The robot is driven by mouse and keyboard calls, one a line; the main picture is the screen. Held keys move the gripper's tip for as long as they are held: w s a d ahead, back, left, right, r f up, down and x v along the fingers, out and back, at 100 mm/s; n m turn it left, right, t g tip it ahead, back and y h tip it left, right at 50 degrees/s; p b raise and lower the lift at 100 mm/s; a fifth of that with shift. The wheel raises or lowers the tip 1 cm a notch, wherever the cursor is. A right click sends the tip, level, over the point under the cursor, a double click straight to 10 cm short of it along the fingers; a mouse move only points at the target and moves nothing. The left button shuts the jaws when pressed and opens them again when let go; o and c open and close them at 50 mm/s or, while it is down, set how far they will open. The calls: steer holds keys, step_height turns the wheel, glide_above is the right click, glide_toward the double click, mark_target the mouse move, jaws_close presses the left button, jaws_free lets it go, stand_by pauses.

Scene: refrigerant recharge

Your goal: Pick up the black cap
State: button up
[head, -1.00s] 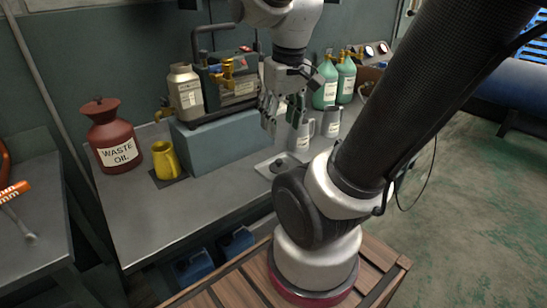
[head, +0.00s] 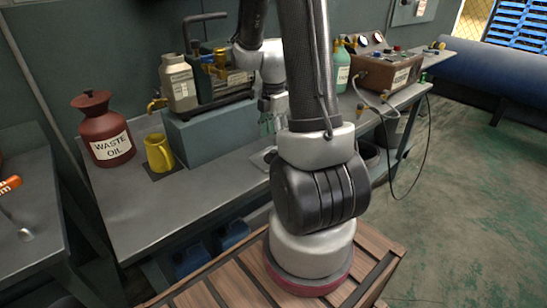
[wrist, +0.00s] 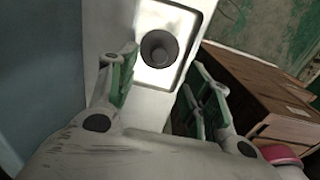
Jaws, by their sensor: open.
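The black cap (wrist: 159,47) shows in the wrist view as a dark round piece on a pale shallow tray (wrist: 185,12). It lies just beyond my fingertips, roughly in line with the gap between them. My gripper (wrist: 163,80) is open and empty, with its green-padded fingers spread. In the head view my gripper (head: 270,118) points down over the bench, close above the tray (head: 259,162). My arm hides most of the tray and the cap there.
A yellow jug (head: 160,153) and a red waste oil can (head: 106,130) stand at the left on the bench (head: 140,210). A raised block (head: 205,135) with a machine and a grey canister (head: 179,82) is beside my gripper. A brown box unit (head: 388,73) stands at the right.

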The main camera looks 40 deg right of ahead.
mark_target(273, 151)
step_height(273, 151, down, 7)
steer(key=shift+w+r, duration=0.1)
jaws_close()
stand_by(0.3)
